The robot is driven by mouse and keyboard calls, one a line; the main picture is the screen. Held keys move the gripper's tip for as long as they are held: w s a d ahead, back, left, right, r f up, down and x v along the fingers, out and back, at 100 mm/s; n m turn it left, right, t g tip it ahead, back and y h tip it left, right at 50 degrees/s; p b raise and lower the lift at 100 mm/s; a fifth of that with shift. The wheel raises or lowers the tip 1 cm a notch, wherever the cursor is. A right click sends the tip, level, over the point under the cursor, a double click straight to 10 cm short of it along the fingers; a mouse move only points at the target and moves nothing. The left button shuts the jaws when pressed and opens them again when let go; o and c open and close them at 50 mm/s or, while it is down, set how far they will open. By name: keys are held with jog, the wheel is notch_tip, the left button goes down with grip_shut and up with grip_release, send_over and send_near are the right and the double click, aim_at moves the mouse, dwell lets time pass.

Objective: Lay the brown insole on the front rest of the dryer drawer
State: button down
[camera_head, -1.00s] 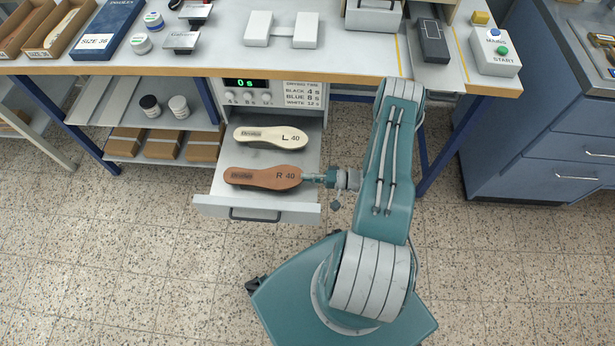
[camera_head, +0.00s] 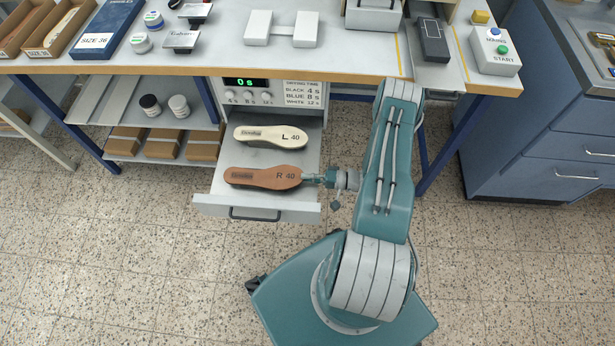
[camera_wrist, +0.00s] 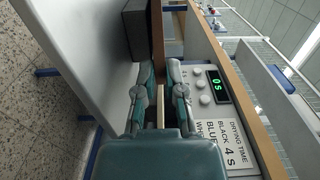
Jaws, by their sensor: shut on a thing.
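The brown insole (camera_head: 263,178), marked R 40, is level over the front part of the pulled-out dryer drawer (camera_head: 310,214). My gripper (camera_head: 312,178) is shut on its right end, coming in from the right over the drawer's side. In the wrist view my gripper (camera_wrist: 160,72) has its fingers close together, and the insole shows edge-on as a thin brown strip (camera_wrist: 158,35) beyond them. A dark grey block (camera_wrist: 138,35) lies beside that strip, probably the front rest. The insole hides the rest in the head view, and I cannot tell whether they touch.
A cream insole (camera_head: 270,137), marked L 40, lies behind the brown one in the drawer. The dryer panel (camera_head: 262,92) reads 0 s above the drawer. The table edge (camera_head: 345,80) overhangs behind.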

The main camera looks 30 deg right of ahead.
jog(key=shift+f, duration=0.3)
dwell(0.7)
jog(key=c, duration=0.7)
grip_release()
jog(key=shift+o, duration=0.2)
jog(key=v, duration=1.2)
